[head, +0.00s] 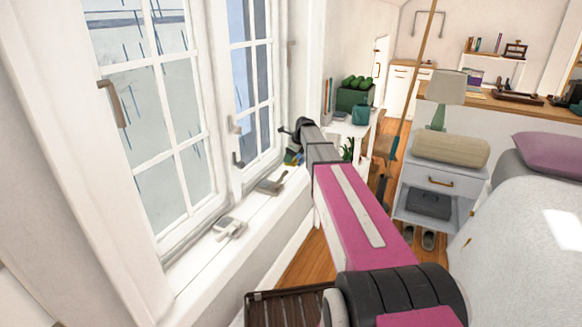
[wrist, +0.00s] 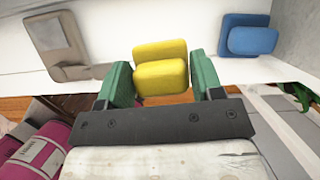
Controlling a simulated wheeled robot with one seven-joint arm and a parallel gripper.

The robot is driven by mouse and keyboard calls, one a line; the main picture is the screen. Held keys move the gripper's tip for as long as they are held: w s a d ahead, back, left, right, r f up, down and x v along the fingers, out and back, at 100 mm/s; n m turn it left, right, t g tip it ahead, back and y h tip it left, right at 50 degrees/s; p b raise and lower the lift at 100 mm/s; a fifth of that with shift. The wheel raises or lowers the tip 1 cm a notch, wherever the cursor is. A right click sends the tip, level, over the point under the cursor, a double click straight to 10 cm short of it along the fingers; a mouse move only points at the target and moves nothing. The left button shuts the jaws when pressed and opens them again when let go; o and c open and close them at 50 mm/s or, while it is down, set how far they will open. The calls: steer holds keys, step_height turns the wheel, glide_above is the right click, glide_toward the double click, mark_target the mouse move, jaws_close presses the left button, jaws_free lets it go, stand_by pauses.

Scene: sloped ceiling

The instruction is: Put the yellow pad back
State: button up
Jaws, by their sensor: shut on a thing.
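The yellow pad (wrist: 162,78) is between the two green fingers of my gripper (wrist: 160,68) in the wrist view. It looks like two rounded yellow blocks, one overlapping the other. My gripper is shut on it, at the edge of the white window sill (wrist: 195,30). I cannot tell whether the pad touches the sill. My own arm hides part of that area.
A blue pad (wrist: 250,38) of similar shape lies right of the yellow one on the sill. A beige-grey hinged piece (wrist: 62,45) lies to the left. Grey window fittings (head: 230,228) sit nearer on the sill. A white shelf with a green crate (head: 352,99) stands beyond.

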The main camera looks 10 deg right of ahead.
mark_target(291, 165)
steer(key=shift+f, duration=2.35)
steer(key=shift+f, duration=0.2)
steer(key=o, duration=0.9)
steer(key=v, duration=1.1)
steer(key=s+a+f+n+h, duration=0.1)
steer(key=s+f+n, duration=0.4)
steer(key=s+n, duration=0.3)
steer(key=s+a+f+n+g+h, duration=0.1)
steer(key=s+f+n, duration=0.5)
steer(key=s, duration=0.9)
steer(key=s+a+f+n+g+h, duration=0.1)
steer(key=s+f+n, duration=0.4)
steer(key=s+n, duration=0.5)
steer(key=shift+s+a+f+h, duration=0.35)
steer(key=shift+s+h, duration=0.05)
steer(key=shift+s, duration=0.65)
